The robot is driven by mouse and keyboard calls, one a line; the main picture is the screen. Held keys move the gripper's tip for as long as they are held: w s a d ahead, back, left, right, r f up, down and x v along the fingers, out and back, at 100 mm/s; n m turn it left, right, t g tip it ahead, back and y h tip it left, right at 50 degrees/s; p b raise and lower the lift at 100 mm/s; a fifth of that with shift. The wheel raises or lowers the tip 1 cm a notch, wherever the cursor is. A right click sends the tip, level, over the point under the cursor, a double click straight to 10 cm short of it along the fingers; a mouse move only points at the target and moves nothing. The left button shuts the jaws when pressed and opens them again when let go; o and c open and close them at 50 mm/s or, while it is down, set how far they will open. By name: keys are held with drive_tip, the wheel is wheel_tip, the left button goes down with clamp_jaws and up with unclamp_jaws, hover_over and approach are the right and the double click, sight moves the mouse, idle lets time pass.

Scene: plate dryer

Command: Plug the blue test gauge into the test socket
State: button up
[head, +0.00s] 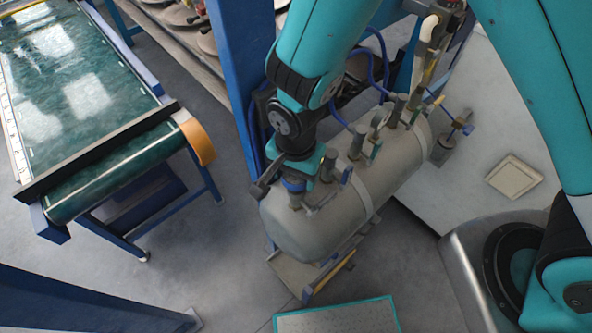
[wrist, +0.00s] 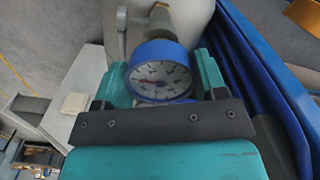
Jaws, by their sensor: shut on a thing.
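The blue test gauge (wrist: 160,84) has a blue rim and a white dial facing the wrist camera. My gripper (wrist: 163,72) is shut on it, with one teal finger on each side. In the head view, a bit of the gauge's blue rim (head: 293,185) shows below my gripper (head: 302,180), over the near left end of the grey tank (head: 385,178). A pale metal fitting (wrist: 160,22) stands directly behind the gauge in the wrist view. It lines up with the gauge, but I cannot tell whether they are joined. The join is hidden behind the gauge.
Several upright valves and fittings (head: 357,140) line the tank top beside my gripper. A blue post (head: 243,70) and blue hoses stand close behind. A green conveyor (head: 85,90) is at left. A beige square plate (head: 515,178) lies on a pale surface at right.

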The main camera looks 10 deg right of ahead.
drive_tip(key=shift+f+b, duration=0.45)
drive_tip(key=shift+f, duration=0.15)
idle(0.3)
drive_tip(key=o, duration=0.7)
wheel_tip(320, 180, up, 11)
drive_tip(key=p, duration=0.8)
drive_tip(key=shift+r+p, duration=0.1)
drive_tip(key=shift+p, duration=0.25)
drive_tip(key=shift+d+b, duration=0.1)
drive_tip(key=shift+b, duration=0.3)
drive_tip(key=s+d+r+n+y+b, duration=0.4)
drive_tip(key=s+d+r+n+b, duration=0.5)
drive_tip(key=n+b, duration=0.4)
drive_tip(key=shift+s+d+r+n+b, duration=0.4)
drive_tip(key=shift+s+d+b, duration=0.05)
drive_tip(key=shift+s, duration=0.1)
